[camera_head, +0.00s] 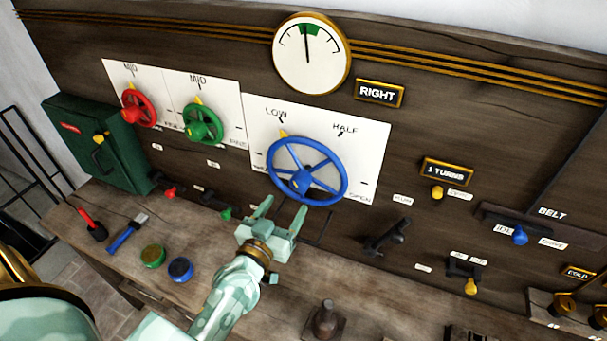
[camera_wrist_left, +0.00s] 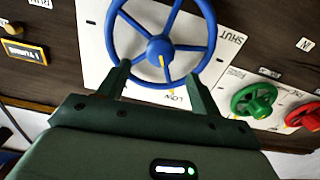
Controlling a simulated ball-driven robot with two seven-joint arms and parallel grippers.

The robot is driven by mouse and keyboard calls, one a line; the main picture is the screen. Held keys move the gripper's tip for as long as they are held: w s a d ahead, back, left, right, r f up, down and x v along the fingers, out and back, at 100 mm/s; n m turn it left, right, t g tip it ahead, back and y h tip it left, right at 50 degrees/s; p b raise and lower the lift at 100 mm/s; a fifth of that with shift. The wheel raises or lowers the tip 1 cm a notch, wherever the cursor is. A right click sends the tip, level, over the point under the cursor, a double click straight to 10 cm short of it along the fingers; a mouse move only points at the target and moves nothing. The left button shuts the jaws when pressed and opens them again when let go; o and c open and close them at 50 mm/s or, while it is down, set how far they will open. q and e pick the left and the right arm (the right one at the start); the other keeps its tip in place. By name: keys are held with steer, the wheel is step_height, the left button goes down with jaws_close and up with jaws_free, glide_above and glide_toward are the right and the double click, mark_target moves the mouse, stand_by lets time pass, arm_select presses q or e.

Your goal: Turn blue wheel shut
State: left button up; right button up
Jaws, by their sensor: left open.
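The blue wheel (camera_head: 301,183) is on a white plate (camera_head: 370,140) on the dark wooden panel. Its yellow pointer (camera_head: 283,133) is by the LOW label; HALF and OPEN are further right. In the left wrist view the blue wheel (camera_wrist_left: 160,48) fills the upper middle, and the SHUT label (camera_wrist_left: 230,38) is readable beside it. My left gripper (camera_head: 282,209) is open just below and in front of the wheel's lower left rim. In the left wrist view its fingers (camera_wrist_left: 157,78) overlap the near rim; I cannot tell whether they touch it. My right gripper is not in view.
Smaller red (camera_head: 138,109) and green (camera_head: 203,124) wheels are to the left, near a green box (camera_head: 85,140). Small levers (camera_head: 386,237) line the panel below. The wooden bench (camera_head: 185,230) holds a screwdriver, a brush and round tins. A gauge (camera_head: 311,55) is above.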

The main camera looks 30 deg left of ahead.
mark_target(302, 179)
arm_select(q)
steer(key=w, duration=1.1)
steer(key=shift+a+f, duration=0.1)
steer(key=shift+a, duration=0.2)
steer(key=c, duration=1)
